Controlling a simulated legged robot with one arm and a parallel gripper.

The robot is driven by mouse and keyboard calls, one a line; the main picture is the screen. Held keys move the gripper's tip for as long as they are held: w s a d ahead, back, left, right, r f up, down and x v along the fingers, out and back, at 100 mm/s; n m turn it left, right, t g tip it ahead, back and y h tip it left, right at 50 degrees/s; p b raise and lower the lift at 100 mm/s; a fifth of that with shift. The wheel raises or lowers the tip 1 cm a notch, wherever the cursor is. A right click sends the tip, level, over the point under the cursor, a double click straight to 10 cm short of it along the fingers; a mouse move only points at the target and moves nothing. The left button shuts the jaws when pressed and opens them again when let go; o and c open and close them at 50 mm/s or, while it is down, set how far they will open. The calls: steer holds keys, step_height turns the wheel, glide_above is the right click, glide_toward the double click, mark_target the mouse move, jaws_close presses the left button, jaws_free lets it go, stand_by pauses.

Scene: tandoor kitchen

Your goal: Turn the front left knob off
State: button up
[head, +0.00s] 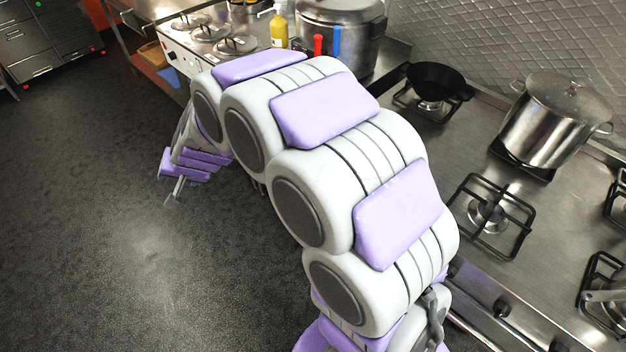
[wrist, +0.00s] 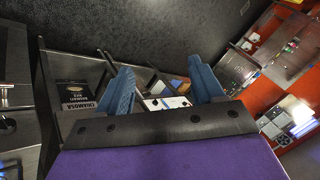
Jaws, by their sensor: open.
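I cannot tell which way either knob is turned. The front left burner (head: 488,215) is bare, with no flame visible. My gripper (head: 172,190) is over the floor at left, far from these knobs. In the wrist view my gripper (wrist: 164,85) has its two blue fingers spread, with nothing between them.
A black wok (head: 436,83) and a lidded steel pot (head: 553,118) sit on the rear burners. A counter with lidded pots (head: 225,38) and a yellow bottle (head: 278,28) is beyond my arm. The dark floor (head: 120,260) at left is clear.

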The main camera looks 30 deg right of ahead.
steer(key=w+f+m+t+h, duration=0.25)
steer(key=w+f, duration=0.35)
steer(key=w, duration=0.3)
steer(key=w+d+f+m+h+p, duration=0.2)
steer(key=w+d+f+m+h, duration=0.25)
steer(key=f, duration=0.45)
steer(key=s+d+f+m+h+p, duration=0.1)
steer(key=s+d+f+m+h, duration=0.3)
steer(key=s+d+f+h, duration=0.3)
steer(key=s+d+f+m+g+h, duration=0.2)
steer(key=s+d+g+h, duration=0.2)
steer(key=s+d+h, duration=0.5)
steer(key=shift+y, duration=0.7)
steer(key=x, duration=0.7)
steer(key=b+x, duration=0.1)
steer(key=x, duration=0.7)
steer(key=shift+d+f, duration=0.15)
steer(key=shift+f, duration=0.1)
steer(key=c, duration=1)
